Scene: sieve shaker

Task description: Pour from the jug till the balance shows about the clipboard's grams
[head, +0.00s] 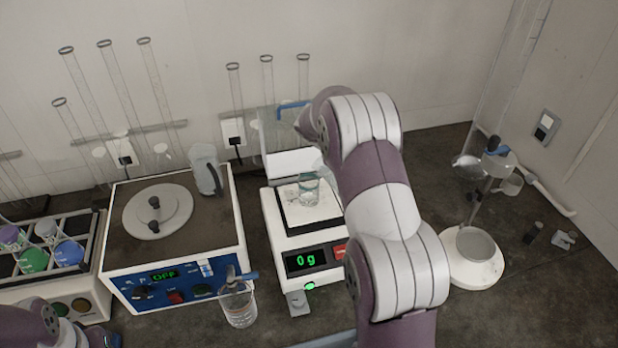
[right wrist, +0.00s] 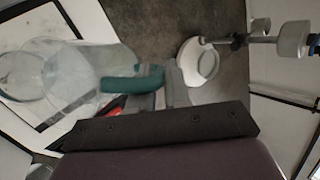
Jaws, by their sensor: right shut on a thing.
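The balance (head: 288,237) stands in the middle of the bench in the head view, and its green display (head: 305,261) reads 0 g. A clear glass vessel (head: 309,187) sits on its pan. My right arm reaches over the balance's right side and hides its own gripper there. In the right wrist view my right gripper (right wrist: 160,82) is shut on the teal handle (right wrist: 132,80) of the clear jug (right wrist: 92,68). The jug is above the balance area; its contents are unclear. My left gripper is out of view. I cannot make out a clipboard.
A blue-fronted machine (head: 172,275) showing OFF stands left of the balance, with a grey jug (head: 206,172) on top. A white-based stand (head: 472,258) is at right. Tall glass tubes line the wall.

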